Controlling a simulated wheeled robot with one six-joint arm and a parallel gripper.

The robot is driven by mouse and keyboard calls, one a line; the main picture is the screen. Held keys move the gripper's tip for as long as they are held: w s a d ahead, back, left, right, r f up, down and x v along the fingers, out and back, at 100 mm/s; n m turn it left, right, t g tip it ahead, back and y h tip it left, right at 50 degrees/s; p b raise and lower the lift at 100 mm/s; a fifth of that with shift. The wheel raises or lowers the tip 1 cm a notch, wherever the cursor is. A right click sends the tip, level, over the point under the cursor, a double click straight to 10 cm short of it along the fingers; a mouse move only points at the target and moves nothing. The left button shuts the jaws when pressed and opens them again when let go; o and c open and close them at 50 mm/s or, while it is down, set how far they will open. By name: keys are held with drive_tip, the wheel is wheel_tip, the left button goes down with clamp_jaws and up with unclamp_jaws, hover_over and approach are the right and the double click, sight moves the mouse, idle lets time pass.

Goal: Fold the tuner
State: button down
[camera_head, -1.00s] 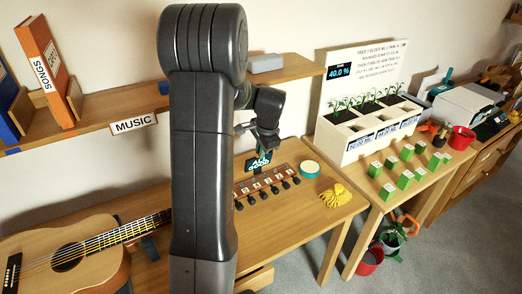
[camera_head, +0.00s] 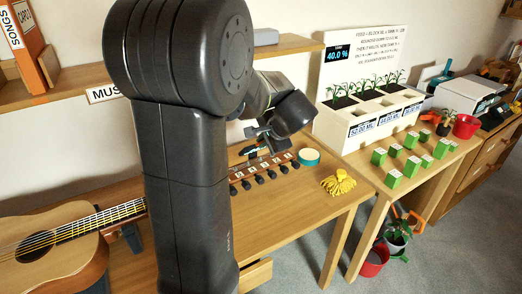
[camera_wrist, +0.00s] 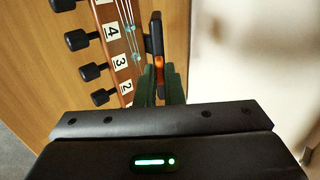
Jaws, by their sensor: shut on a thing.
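The tuner (camera_wrist: 156,45) shows in the wrist view as a dark slab seen nearly edge-on, with an orange part at its lower end. It is beside the wooden headstock (camera_wrist: 118,55), which has numbered white labels and black pegs. My gripper (camera_wrist: 162,88) has its dark green fingers closed at the tuner's lower end. In the head view my gripper (camera_head: 264,143) is low over the headstock (camera_head: 266,168) on the table. The tuner (camera_head: 250,150) is small and dark there, and its display text cannot be read.
A guitar (camera_head: 45,245) lies at left. A shelf (camera_head: 75,98) runs above. A planter (camera_head: 365,125) and green blocks (camera_head: 393,178) stand on the right table.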

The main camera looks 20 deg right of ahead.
drive_tip(key=s+f+t+b, duration=0.1)
drive_tip(key=b, duration=0.3)
drive_tip(key=s+f+t+b, duration=0.1)
drive_tip(key=t+b, duration=0.1)
drive_tip(key=b, duration=0.3)
drive_tip(key=f+t+b, duration=0.1)
drive_tip(key=f+b, duration=0.1)
drive_tip(key=b, duration=0.3)
drive_tip(key=shift+s+d+f+t+y, duration=0.1)
drive_tip(key=shift+s+d+t+y, duration=0.05)
drive_tip(key=shift+s+t+y, duration=0.2)
drive_tip(key=f+t+b, duration=0.1)
drive_tip(key=b, duration=0.3)
drive_tip(key=s+f+t+b, duration=0.1)
drive_tip(key=t+b, duration=0.1)
drive_tip(key=b, duration=0.3)
drive_tip(key=shift+t+b, duration=0.25)
drive_tip(key=shift+b, duration=0.2)
drive_tip(key=c, duration=1.5)
unclamp_jaws()
drive_tip(key=shift+c, duration=0.2)
drive_tip(key=s+d+r+p, duration=0.1)
drive_tip(key=s+p, duration=0.2)
drive_tip(key=s, duration=1)
drive_tip(key=shift+s+d+r, duration=0.2)
drive_tip(key=shift+s+r, duration=0.15)
